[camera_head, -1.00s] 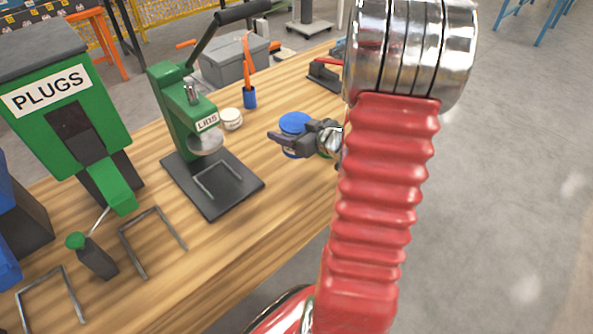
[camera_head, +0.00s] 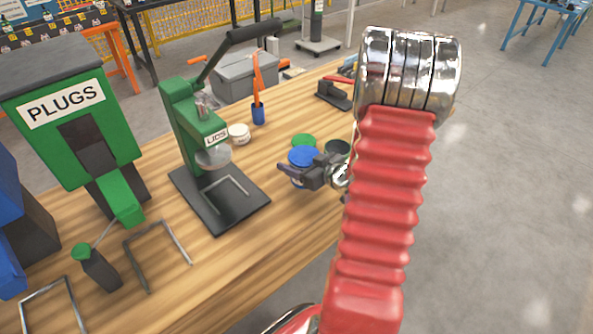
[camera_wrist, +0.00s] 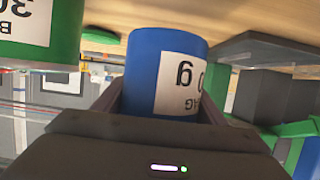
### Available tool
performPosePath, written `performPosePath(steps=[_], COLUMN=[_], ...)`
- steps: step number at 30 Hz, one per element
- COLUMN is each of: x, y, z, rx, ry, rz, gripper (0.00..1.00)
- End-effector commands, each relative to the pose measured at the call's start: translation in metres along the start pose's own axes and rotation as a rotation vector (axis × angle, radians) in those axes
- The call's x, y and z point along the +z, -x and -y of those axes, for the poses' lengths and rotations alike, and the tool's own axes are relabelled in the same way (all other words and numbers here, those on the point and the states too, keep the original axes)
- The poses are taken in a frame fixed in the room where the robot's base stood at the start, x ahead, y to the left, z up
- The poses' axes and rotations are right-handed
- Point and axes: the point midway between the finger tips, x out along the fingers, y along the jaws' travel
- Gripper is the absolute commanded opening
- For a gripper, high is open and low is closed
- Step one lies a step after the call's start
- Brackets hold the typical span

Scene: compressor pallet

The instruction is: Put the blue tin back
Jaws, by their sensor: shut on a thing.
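The blue tin (camera_head: 303,155) is between the jaws of my gripper (camera_head: 300,174), above or on the wooden bench; the head view does not show which. In the wrist view the blue tin (camera_wrist: 150,72) fills the middle, with a white label turned upside down. My gripper (camera_wrist: 163,100) is shut on its sides. A green tin (camera_head: 303,140) shows just behind the blue one, mostly hidden. A dark-topped tin (camera_head: 338,147) stands beside it, partly covered by my arm. A large green tin (camera_wrist: 60,50) with a white label shows at left in the wrist view.
A green press (camera_head: 190,125) on a black base and a white lidded jar (camera_head: 239,133) stand left of my gripper. A green PLUGS dispenser (camera_head: 80,125) is far left.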

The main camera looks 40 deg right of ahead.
Motion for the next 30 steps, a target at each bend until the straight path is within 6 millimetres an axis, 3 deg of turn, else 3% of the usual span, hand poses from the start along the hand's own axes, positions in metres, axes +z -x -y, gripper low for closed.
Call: performPosePath(steps=[13, 26, 27, 30], x=[0.037, 0.041, 0.041, 0.041], y=[-0.013, -0.015, -0.015, -0.015], z=[0.000, 0.000, 0.000, -0.001], rx=[-0.001, 0.001, 0.001, 0.001], ry=[-0.002, 0.000, -0.001, 0.000], rz=[0.001, 0.000, 0.000, 0.000], gripper=[0.38, 0.38, 0.65, 0.72])
